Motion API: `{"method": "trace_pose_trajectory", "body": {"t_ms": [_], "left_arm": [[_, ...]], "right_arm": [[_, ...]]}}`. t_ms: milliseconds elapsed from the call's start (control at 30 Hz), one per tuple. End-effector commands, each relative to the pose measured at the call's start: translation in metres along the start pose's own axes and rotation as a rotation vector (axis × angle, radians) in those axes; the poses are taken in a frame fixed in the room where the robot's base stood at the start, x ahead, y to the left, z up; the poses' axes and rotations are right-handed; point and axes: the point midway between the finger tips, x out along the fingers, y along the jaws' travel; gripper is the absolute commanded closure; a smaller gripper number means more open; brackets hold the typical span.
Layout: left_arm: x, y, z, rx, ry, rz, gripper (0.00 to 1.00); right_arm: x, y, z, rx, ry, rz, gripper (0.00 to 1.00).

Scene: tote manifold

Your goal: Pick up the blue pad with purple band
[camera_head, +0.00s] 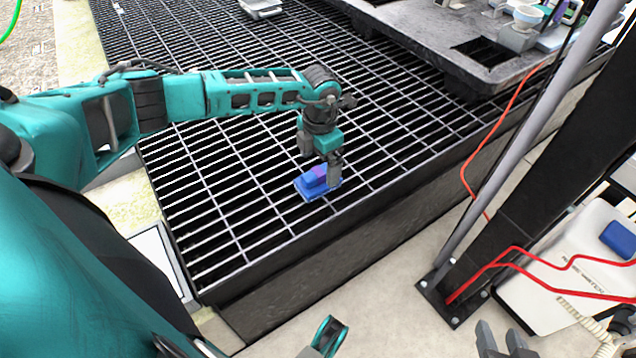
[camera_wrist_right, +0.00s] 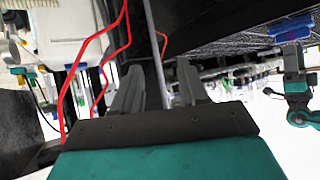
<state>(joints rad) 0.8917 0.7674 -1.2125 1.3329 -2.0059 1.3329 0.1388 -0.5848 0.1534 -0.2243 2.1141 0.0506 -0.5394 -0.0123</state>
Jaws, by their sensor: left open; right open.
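The blue pad with purple band (camera_head: 313,183) lies on the black metal grating (camera_head: 240,235), near its front edge. My left gripper (camera_head: 334,183) points down right at the pad, over its right side, and is open. It hides part of the pad, and I cannot tell whether its fingers touch the pad. My right gripper (camera_head: 503,340) is at the bottom right of the head view, well away from the grating. It is open and empty, and its two fingers also show in the right wrist view (camera_wrist_right: 160,90).
A dark slotted tray (camera_head: 430,45) stands at the back right of the grating. A grey pole (camera_head: 530,130), a black post (camera_head: 540,170) and red cables (camera_head: 520,255) are on the right. A white box (camera_head: 560,270) with a blue patch stands beyond the post.

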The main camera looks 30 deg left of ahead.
Motion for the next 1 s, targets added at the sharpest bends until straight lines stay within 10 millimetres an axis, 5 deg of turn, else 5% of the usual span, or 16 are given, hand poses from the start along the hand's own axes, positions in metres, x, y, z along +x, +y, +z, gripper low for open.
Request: {"method": "trace_pose_trajectory", "body": {"t_ms": [567, 800, 1000], "left_arm": [[0.063, 0.006, -0.003, 0.000, -0.002, -0.003, 0.01], [0.064, 0.006, -0.003, 0.000, -0.002, -0.003, 0.01], [0.064, 0.006, -0.003, 0.000, -0.002, -0.002, 0.18]], "right_arm": [[0.013, -0.009, 0.008, 0.015, 0.004, -0.020, 0.57], [0.012, -0.010, -0.001, 0.012, 0.017, -0.024, 0.57], [0.012, -0.009, -0.002, 0.012, 0.020, -0.023, 0.57]]}}
